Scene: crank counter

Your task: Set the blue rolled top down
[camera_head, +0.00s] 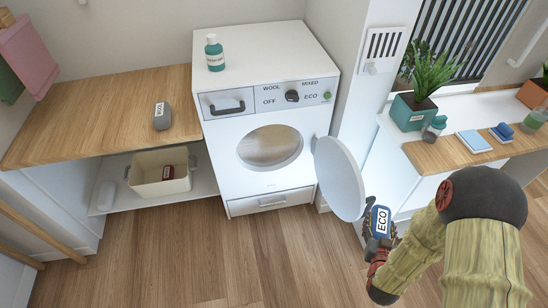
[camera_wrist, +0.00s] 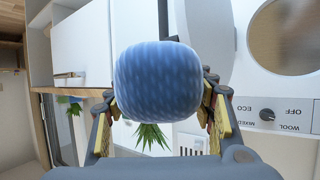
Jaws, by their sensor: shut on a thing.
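My gripper (camera_head: 379,236) is shut on the blue rolled top (camera_head: 382,218), which has a white label reading ECO. It holds the roll in the air in front of the white cabinet, to the right of the open round washer door (camera_head: 340,180). In the wrist view the blue roll (camera_wrist: 158,82) sits between the two fingers (camera_wrist: 160,100) and hides much of what lies behind it. The washing machine (camera_head: 262,120) stands left of my gripper. Its round opening (camera_head: 270,146) is uncovered, and its dial (camera_head: 292,96) is on the front panel.
A grey roll labelled WOOL (camera_head: 162,116) lies on the wooden counter (camera_head: 105,110). A basket (camera_head: 145,185) with a dark red item stands on the shelf below. A green bottle (camera_head: 214,53) stands on the washer. The right counter holds a potted plant (camera_head: 425,80) and blue folded cloths (camera_head: 473,141).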

